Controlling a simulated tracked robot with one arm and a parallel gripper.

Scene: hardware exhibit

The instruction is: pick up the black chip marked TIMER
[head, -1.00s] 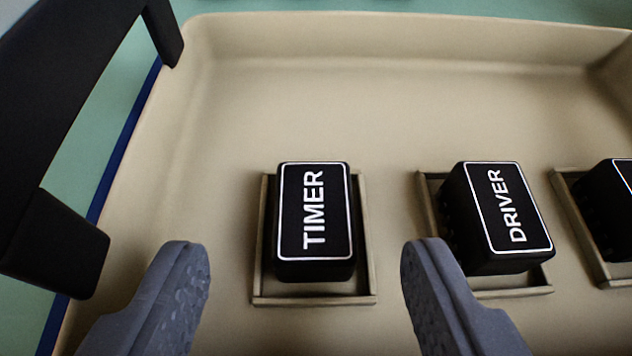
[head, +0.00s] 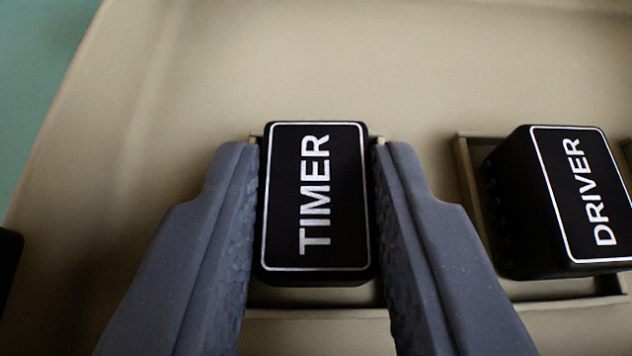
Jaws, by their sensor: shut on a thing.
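The black chip marked TIMER (head: 345,205) is in the middle of the head view, its white-outlined label facing up. It sits at a shallow beige frame in the tray, and I cannot tell whether it is lifted off the tray floor. My gripper (head: 316,165) is shut on this chip, with one grey finger against its left side and the other against its right side. The fingers hide most of the frame's left and right edges.
A black chip marked DRIVER (head: 540,215) stands in its own frame to the right, apart from my right finger. The beige tray (head: 290,60) has bare floor behind the chips. A green surface (head: 35,70) shows at the left.

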